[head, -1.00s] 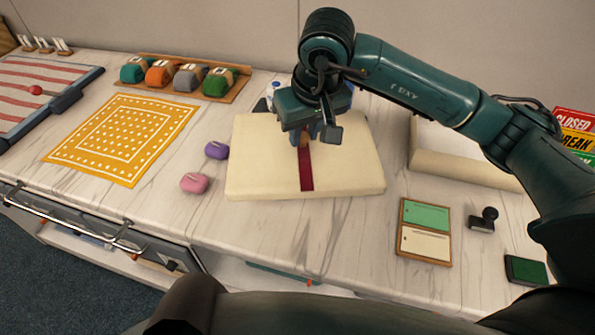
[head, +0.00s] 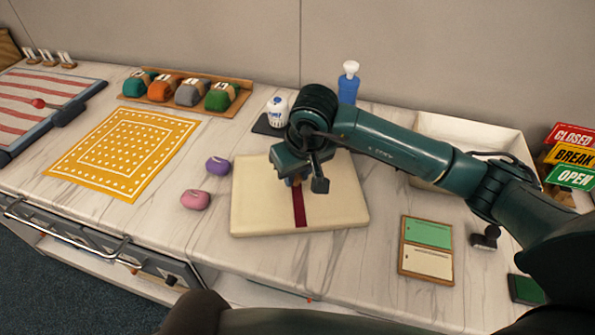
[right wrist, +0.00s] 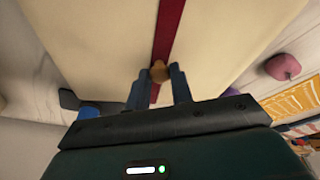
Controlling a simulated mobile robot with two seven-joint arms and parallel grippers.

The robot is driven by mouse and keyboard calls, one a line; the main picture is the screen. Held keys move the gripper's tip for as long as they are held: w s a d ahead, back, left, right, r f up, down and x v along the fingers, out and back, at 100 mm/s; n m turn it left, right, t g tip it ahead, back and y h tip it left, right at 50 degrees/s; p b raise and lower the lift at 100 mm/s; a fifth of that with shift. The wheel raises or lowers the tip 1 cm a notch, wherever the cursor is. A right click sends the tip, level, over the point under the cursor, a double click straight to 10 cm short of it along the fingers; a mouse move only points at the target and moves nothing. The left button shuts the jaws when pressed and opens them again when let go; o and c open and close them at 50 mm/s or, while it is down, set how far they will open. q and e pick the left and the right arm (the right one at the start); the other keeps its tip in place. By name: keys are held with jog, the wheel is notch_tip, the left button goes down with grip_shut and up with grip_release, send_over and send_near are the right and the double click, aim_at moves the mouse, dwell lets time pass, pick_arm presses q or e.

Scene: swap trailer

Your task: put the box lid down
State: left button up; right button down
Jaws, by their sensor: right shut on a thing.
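The box lid (head: 340,205) is a flat cream slab with a dark red stripe. It lies level over the middle of the counter; I cannot tell whether its underside touches the top. It also fills much of the right wrist view (right wrist: 100,40). My right gripper (head: 293,180) is above the lid's far half, shut on its small brown knob (right wrist: 159,71), with a finger on each side. The open cream box (head: 432,125) stands at the back right, partly behind my right arm. My left gripper is not in view.
Purple (head: 218,165) and pink (head: 195,199) lumps sit just left of the lid. A white jar (head: 277,110) and blue bottle (head: 348,85) stand behind it. A green-and-cream card board (head: 427,248) and a stamp (head: 486,237) lie right. Bare counter shows in front.

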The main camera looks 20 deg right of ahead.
aim_at(305, 197)
jog(key=shift+f, duration=0.2)
jog(key=c, duration=1.2)
grip_release()
jog(key=shift+r, duration=0.1)
jog(key=shift+c, duration=0.2)
jog(key=shift+r, duration=0.4)
jog(key=v, duration=1.1)
jog(key=shift+r, duration=0.2)
jog(key=shift+s, duration=0.1)
